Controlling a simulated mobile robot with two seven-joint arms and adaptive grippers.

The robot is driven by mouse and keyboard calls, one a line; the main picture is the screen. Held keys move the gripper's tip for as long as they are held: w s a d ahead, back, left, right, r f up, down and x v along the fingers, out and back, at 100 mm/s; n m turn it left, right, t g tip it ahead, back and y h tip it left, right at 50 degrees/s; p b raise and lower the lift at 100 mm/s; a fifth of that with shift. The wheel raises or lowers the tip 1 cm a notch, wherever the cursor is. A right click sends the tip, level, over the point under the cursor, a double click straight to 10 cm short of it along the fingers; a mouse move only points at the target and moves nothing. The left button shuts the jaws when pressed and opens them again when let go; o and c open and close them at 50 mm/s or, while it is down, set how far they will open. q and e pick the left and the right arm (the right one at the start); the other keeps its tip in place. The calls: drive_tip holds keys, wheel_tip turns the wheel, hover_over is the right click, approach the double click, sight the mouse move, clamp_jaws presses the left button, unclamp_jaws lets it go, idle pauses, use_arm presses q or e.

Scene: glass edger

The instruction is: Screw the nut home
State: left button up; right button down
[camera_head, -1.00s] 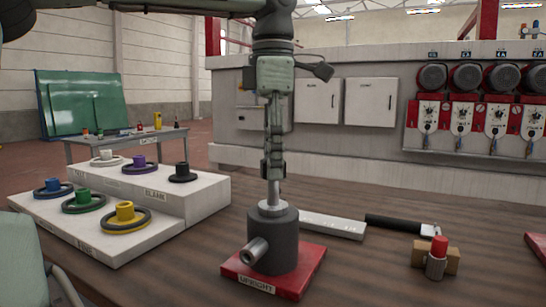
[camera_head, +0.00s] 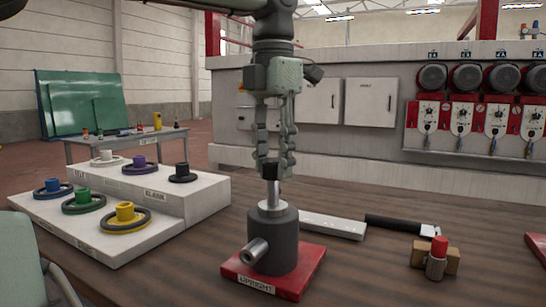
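A dark grey cylinder (camera_head: 272,242) stands upright on a red base (camera_head: 313,262) labelled UPRIGHT. A silver collar and stub (camera_head: 272,209) rise from its top, and a side spigot (camera_head: 255,250) points to the front left. My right gripper is not in view.
A stepped white stand (camera_head: 205,198) at left holds several coloured flanged wheels. A flat metal bar (camera_head: 333,225), a black-handled tool (camera_head: 400,226) and a red-capped cylinder by a tan block (camera_head: 452,260) lie to the right.

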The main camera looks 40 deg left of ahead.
use_arm(q)
clamp_jaws()
drive_tip(key=m, duration=0.6)
drive_tip(key=shift+f+m, duration=0.1)
drive_tip(key=shift+m, duration=0.2)
drive_tip(key=m, duration=0.6)
drive_tip(key=o, duration=0.6)
unclamp_jaws()
drive_tip(key=shift+c, duration=0.2)
drive_tip(key=shift+r, duration=3.05)
